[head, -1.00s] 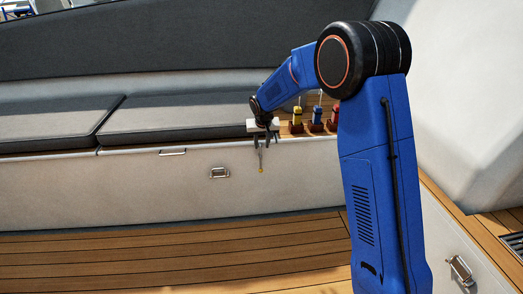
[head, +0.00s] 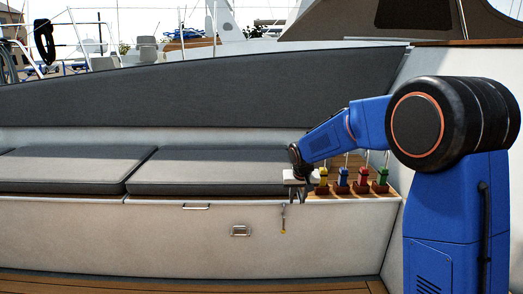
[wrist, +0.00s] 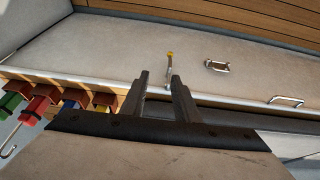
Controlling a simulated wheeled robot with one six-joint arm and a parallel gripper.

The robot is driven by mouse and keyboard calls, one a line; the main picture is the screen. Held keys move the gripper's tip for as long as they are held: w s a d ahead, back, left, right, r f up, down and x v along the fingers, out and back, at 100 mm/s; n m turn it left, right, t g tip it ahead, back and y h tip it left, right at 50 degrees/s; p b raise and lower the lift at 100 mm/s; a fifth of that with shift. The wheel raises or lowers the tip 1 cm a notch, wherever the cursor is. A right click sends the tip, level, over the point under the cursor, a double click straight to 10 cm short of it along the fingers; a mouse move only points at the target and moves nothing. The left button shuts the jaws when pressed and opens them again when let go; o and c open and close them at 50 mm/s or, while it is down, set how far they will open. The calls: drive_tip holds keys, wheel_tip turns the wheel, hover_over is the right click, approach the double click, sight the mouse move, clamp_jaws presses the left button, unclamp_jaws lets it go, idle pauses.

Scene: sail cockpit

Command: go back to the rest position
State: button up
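My gripper (head: 303,180) is in front of the seat edge, left of the row of coloured blocks in the head view. A thin hanging piece with a yellow end (head: 282,228) is on the locker front, below and left of the gripper.
Yellow (head: 322,178), blue (head: 343,178), red (head: 362,180) and green (head: 381,178) blocks with hooks stand on a wooden shelf right of my gripper. Grey cushions (head: 210,170) lie left. The locker front has a metal latch (head: 240,231). Wooden floor lies below.

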drive_tip(key=s+d+r, duration=0.3)
drive_tip(key=s+r, duration=0.1)
drive_tip(key=s, duration=0.4)
drive_tip(key=s+d+r, duration=0.3)
drive_tip(key=s, duration=0.4)
drive_tip(key=s+d+r, duration=0.3)
drive_tip(key=s+r, duration=0.1)
drive_tip(key=s, duration=0.4)
drive_tip(key=s+d+f, duration=0.2)
drive_tip(key=s, duration=1.1)
drive_tip(key=s+d+f, duration=0.1)
drive_tip(key=s+d, duration=0.1)
drive_tip(key=s, duration=1)
drive_tip(key=shift+s+d+f, duration=0.2)
drive_tip(key=shift+s+f, duration=0.15)
